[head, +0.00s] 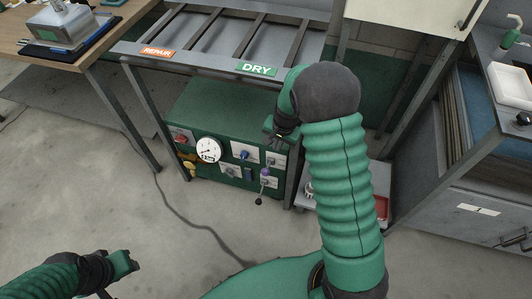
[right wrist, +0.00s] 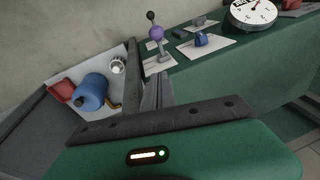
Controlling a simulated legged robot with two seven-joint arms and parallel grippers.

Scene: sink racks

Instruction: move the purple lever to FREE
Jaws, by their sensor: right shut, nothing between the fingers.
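The purple lever (head: 264,173) is on the front of a green box under the rack. Its rod points down toward a black knob in the head view. In the right wrist view the purple lever (right wrist: 156,33) stands on a white plate, its black knob at the top. Any lettering on the plate is too small to read. My right gripper (head: 280,137) is above the lever, near the box's upper front edge, apart from it. In the right wrist view its fingers (right wrist: 150,85) are shut and empty. My left gripper (head: 124,263) is at the lower left, far from the box; its jaw state is unclear.
The green box (head: 215,107) also carries a white gauge (head: 208,149), a blue knob (head: 243,154) and a red knob (head: 181,138). The rack above has REPAIR and DRY labels (head: 256,69). A rack leg (head: 294,170) stands right of the lever.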

